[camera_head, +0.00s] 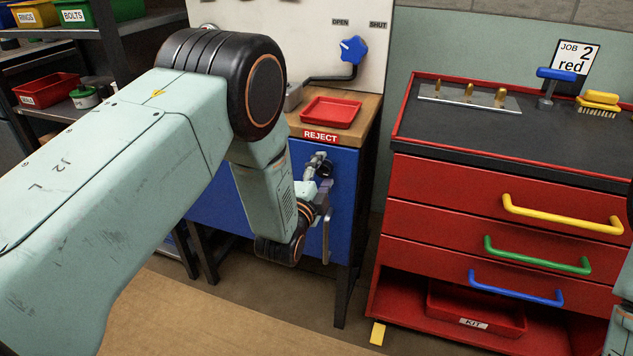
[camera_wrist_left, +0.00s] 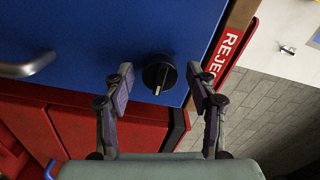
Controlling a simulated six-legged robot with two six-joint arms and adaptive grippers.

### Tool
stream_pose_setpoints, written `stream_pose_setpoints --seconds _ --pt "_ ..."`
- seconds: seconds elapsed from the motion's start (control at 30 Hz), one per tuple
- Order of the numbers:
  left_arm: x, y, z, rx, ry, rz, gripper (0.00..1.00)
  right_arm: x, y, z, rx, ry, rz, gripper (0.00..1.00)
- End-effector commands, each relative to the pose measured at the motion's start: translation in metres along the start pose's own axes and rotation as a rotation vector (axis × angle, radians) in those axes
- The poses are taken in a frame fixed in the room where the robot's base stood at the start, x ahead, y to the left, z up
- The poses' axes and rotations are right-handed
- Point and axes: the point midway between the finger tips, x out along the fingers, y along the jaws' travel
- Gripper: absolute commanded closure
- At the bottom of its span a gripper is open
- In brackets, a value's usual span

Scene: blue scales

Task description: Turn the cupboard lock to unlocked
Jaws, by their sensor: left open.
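The blue cupboard (camera_head: 347,212) stands under a wooden worktop. Its lock, a round black knob (camera_wrist_left: 160,72) with a pale pointer mark, sits on the blue door. In the left wrist view the mark points toward the bottom of the picture. My left gripper (camera_wrist_left: 163,87) is open, with one finger on each side of the knob and clear gaps to both. In the head view my left gripper (camera_head: 322,172) is at the cupboard front and partly hides the knob. My right gripper is out of view.
A grey door handle (camera_head: 326,236) is on the cupboard; it also shows in the left wrist view (camera_wrist_left: 27,66). A red tray (camera_head: 331,112) marked REJECT sits on the worktop. A red drawer unit (camera_head: 480,200) stands to the right. A blue valve knob (camera_head: 353,49) is on the panel above.

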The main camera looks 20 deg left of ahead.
Motion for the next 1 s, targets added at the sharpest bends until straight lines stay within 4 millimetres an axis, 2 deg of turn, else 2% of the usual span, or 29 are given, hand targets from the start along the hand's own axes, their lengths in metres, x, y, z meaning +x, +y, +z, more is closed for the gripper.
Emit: stream_pose_setpoints --seconds 0.17,0.6,0.8,1.0 --pt "-0.023 0.001 0.000 0.001 -0.001 0.005 0.43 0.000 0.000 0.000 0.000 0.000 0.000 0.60" --pt "-0.101 0.001 0.000 0.000 -0.001 0.003 0.43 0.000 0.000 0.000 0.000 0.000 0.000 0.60" --pt "-0.116 0.000 0.000 0.001 -0.001 0.001 0.43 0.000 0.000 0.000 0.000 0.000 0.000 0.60" --pt "-0.117 0.000 0.000 0.000 0.000 0.001 0.43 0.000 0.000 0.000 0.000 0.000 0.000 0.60"
